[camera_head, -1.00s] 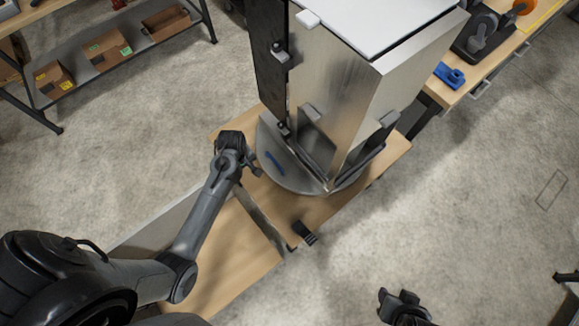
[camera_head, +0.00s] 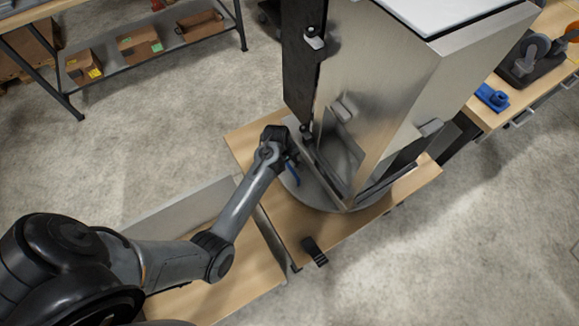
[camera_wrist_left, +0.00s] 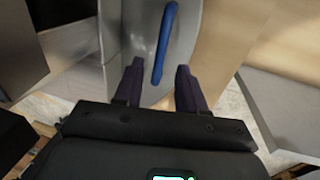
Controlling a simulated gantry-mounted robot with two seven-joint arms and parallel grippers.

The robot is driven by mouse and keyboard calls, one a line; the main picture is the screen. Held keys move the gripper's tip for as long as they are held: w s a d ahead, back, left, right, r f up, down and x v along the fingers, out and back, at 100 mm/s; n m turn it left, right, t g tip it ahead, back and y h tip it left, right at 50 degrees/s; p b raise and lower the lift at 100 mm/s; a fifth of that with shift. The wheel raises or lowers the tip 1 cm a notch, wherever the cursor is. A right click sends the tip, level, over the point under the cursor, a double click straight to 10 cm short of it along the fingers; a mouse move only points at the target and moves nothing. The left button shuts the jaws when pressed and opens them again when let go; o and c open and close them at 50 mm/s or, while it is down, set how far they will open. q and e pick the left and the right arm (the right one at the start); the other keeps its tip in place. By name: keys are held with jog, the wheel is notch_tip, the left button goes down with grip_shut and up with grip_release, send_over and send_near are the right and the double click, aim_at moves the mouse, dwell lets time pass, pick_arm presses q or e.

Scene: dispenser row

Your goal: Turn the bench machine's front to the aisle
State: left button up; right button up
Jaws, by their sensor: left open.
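The bench machine (camera_head: 385,95) is a tall steel cabinet with a white top and a dark side panel. It stands on a round grey turntable (camera_head: 318,198) on a wooden bench (camera_head: 425,190). A blue handle (camera_head: 293,173) sits on the turntable's near left part. It also shows in the left wrist view (camera_wrist_left: 163,45). My left gripper (camera_head: 289,157) is at the turntable's left edge, close to the handle. In the left wrist view its fingers (camera_wrist_left: 158,80) are apart, with the handle's lower end between them; contact cannot be told. My right gripper is out of view.
A black clip-like piece (camera_head: 314,250) is at the bench's front edge. A grey panel (camera_head: 175,212) stands behind the near wooden surface (camera_head: 225,290). A side bench (camera_head: 490,115) with a blue tool is at right, a shelf (camera_head: 160,45) with boxes at upper left. Floor is open between.

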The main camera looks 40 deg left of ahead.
aim_at(290, 168)
pick_arm(q)
jog(key=shift+w+d+f+b, duration=0.1)
jog(key=shift+w+f+b, duration=0.1)
jog(key=shift+f, duration=0.7)
jog(key=shift+w+f+b, duration=0.15)
jog(key=shift+f+b, duration=0.05)
jog(key=shift+f, duration=0.7)
grip_shut()
